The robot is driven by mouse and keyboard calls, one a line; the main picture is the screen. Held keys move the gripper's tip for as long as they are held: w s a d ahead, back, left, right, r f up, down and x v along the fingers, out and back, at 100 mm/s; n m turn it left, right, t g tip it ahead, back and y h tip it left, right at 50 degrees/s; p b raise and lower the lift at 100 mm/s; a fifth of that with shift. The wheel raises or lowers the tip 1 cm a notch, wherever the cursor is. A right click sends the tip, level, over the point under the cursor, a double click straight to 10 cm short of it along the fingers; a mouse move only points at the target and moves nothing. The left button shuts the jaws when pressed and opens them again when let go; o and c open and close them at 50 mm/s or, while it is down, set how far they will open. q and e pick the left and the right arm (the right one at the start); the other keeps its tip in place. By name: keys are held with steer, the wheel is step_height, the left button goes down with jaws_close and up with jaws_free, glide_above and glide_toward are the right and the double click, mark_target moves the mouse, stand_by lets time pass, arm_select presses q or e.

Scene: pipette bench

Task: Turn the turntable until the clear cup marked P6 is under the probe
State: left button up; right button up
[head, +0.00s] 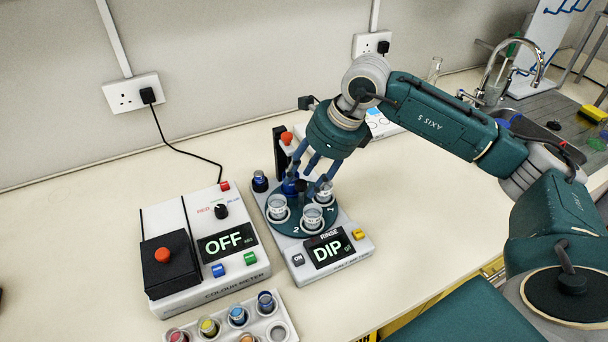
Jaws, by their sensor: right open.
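The teal turntable (294,227) sits on a white station whose display (328,249) reads DIP. Clear cups stand on it: one at the left (277,208), one at the front (312,217) and one at the right (325,192). The numbers 1 and 2 show near the rim; no P6 mark is readable. My right gripper (312,178) points down over the back of the turntable, its blue fingers open around the hub area. Whether they touch anything cannot be told. The probe cannot be made out behind the fingers. My left gripper is out of view.
A colour meter (204,250) reading OFF stands to the left. A white rack (233,325) of coloured vials is in front. A dark-capped vial (260,182) stands at the station's back left corner.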

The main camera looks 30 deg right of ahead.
steer(key=shift+a+f, duration=0.1)
steer(key=shift+f, duration=0.25)
steer(key=shift+c, duration=0.5)
jaws_close()
steer(key=shift+w, duration=0.2)
